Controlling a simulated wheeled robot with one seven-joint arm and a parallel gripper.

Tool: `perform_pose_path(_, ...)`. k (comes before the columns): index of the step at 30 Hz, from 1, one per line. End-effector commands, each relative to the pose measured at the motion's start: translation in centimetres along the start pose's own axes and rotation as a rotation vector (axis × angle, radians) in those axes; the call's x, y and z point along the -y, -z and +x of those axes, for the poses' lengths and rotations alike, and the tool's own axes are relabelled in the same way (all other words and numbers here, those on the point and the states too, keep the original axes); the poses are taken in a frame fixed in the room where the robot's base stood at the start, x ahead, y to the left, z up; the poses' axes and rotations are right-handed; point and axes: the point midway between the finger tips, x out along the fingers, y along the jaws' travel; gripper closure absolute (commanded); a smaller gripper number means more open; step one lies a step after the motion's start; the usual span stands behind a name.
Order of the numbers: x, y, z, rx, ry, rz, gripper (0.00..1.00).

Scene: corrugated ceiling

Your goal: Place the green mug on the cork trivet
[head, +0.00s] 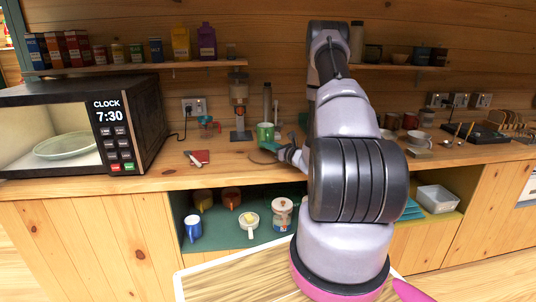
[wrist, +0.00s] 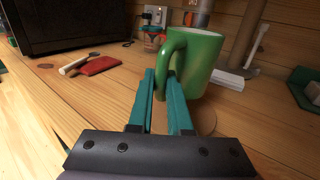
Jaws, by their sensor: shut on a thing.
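The green mug (head: 265,132) is at the back of the wooden counter, left of my arm in the head view. In the wrist view the mug (wrist: 202,65) is upright, with its handle toward me. My gripper (wrist: 168,80) is shut on the handle with its teal fingers; it also shows in the head view (head: 286,150). The round cork trivet (wrist: 206,122) lies on the counter below the mug, partly hidden by the fingers and mug; its edge shows in the head view (head: 259,158). I cannot tell whether the mug touches it.
A red cloth or pad (wrist: 98,66) with a wooden-handled tool lies to the left. A dispenser (head: 240,105) and a grey bottle (head: 267,100) stand behind the mug. The counter between microwave and mug is mostly clear.

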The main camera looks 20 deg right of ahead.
Motion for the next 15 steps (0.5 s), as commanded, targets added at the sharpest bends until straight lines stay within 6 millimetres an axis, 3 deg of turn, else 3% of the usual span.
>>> perform_pose_path(7, 0.0, 3.4, 0.0, -0.001, 0.002, 0.002, 1.00)
perform_pose_path(15, 0.0, 3.8, 0.0, 0.001, 0.002, -0.001, 1.00)
